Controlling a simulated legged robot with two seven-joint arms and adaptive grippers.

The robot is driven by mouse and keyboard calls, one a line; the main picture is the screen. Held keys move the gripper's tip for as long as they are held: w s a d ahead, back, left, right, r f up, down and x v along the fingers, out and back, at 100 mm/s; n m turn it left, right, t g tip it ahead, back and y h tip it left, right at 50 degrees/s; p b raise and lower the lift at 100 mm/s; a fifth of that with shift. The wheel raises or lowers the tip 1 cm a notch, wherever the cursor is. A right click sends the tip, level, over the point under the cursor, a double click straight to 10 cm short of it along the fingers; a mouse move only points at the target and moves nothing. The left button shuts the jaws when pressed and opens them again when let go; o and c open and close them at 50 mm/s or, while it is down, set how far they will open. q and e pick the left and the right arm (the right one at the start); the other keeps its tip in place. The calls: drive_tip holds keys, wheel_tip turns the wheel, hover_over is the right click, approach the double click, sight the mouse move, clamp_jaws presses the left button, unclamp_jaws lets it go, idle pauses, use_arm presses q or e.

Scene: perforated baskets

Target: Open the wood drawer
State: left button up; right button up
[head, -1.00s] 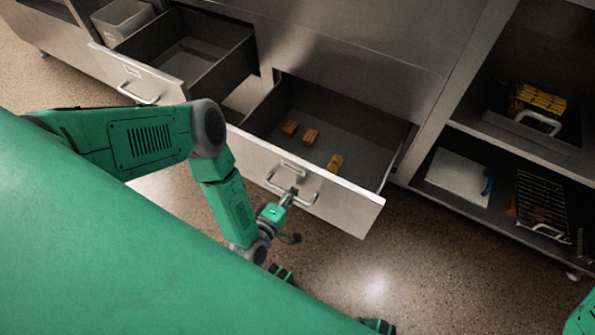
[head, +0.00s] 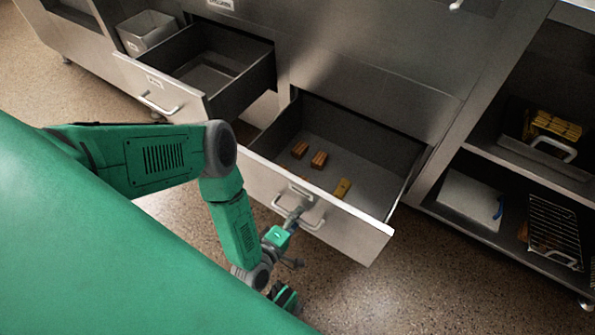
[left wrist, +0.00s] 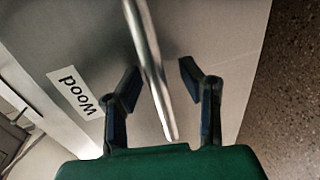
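My left gripper (head: 293,219) is at the drawer's bar handle (head: 315,226). In the left wrist view, the handle (left wrist: 148,60) runs between the fingers of my left gripper (left wrist: 160,82), which stand apart with a visible gap on both sides. My right gripper is not in view.
Open shelves at the right hold a white board (head: 468,199), a wire rack (head: 553,230) and a basket with yellow items (head: 552,128). Floor in front is clear.

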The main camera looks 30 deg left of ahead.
use_arm(q)
drive_tip(key=shift+d, duration=0.1)
drive_tip(key=shift+s, duration=0.35)
drive_tip(key=v, duration=1.1)
drive_tip(key=shift+s, duration=0.1)
